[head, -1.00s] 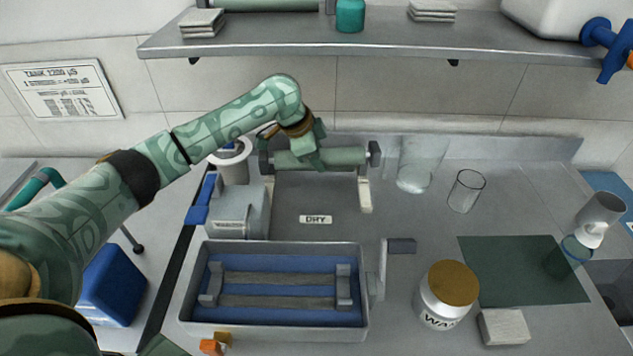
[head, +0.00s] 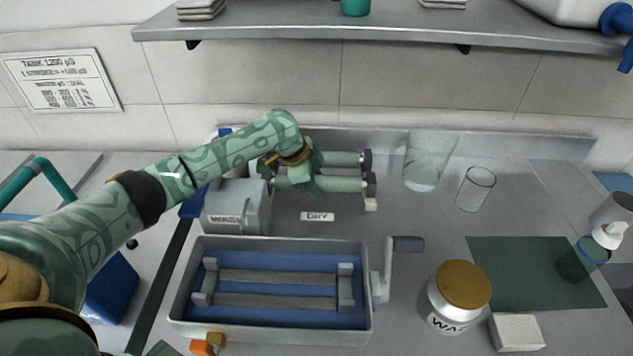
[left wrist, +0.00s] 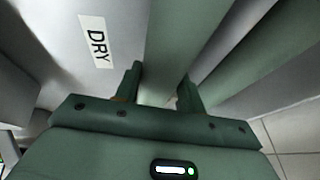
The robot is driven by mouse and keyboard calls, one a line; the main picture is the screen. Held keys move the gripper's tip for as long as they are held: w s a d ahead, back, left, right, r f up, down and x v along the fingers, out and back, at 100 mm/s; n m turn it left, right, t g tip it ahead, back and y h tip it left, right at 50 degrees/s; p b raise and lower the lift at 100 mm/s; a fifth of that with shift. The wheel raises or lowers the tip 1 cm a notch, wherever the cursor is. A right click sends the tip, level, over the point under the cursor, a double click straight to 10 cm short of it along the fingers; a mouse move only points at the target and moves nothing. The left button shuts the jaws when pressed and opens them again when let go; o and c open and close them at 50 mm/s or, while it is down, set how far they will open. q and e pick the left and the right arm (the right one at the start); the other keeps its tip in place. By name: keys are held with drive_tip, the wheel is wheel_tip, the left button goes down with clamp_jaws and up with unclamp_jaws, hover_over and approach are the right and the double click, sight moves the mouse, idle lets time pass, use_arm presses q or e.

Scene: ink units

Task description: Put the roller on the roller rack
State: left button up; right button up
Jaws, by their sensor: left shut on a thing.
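My left gripper (head: 304,181) is shut on a green roller (head: 342,184) with dark end caps, held level behind the DRY label. In the left wrist view the held roller (left wrist: 168,45) runs between the two fingers (left wrist: 160,90). The roller rack is mostly hidden; one pale arm end (head: 371,204) shows just below the held roller's right end. I cannot tell whether the roller touches it. A second green roller (head: 342,158) lies parallel, just behind, and also shows right of the fingers in the left wrist view (left wrist: 238,55). My right gripper is out of view.
A grey tray (head: 270,334) with a blue inside and a crank handle (head: 408,244) stands in front. A grey box (head: 236,207) sits left of the rack. Clear glasses (head: 475,190), a wax jar (head: 459,296) and a green mat (head: 530,270) are right. A shelf (head: 390,24) runs above.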

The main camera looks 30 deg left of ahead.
use_arm(q)
drive_tip(key=o, duration=1.2)
drive_tip(key=shift+p+v, duration=2.45)
drive_tip(key=shift+v, duration=3.65)
